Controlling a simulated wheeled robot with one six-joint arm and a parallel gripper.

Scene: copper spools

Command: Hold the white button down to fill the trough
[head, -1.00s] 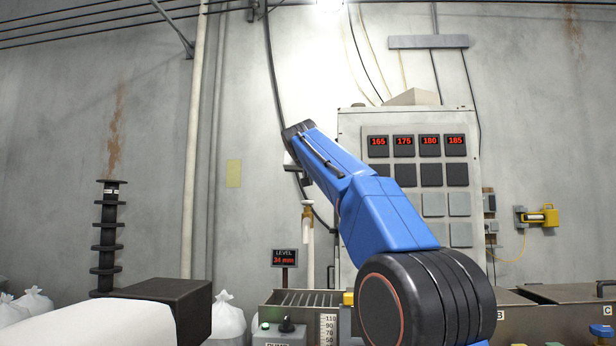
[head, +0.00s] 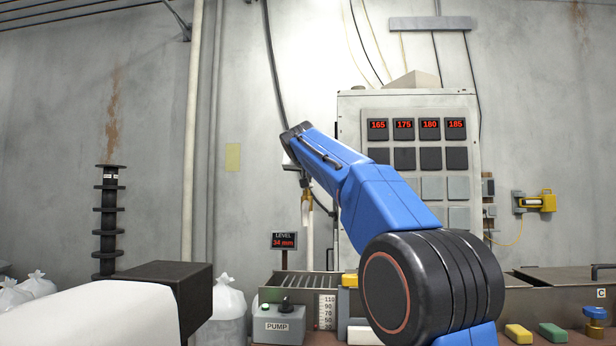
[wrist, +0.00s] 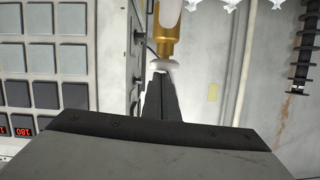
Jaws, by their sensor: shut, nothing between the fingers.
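The white button (wrist: 166,66) shows in the wrist view as a pale disc on the end of a brass tap (wrist: 167,42). My gripper (wrist: 159,76) is shut and empty, its dark fingertips right at the disc; I cannot tell if they press it. In the head view my gripper (head: 304,181) hangs from the arm's end just above the brass tap (head: 306,197), and the button is too small to make out. The metal trough (head: 310,284) is below, partly hidden by my arm. A level display (head: 284,241) reads 34 mm.
A pump box (head: 278,325) with a green light and black knob stands before the trough, beside a depth scale (head: 326,311). A panel cabinet (head: 350,125) stands behind my arm. Yellow (head: 518,333) and green (head: 553,333) blocks lie at the right.

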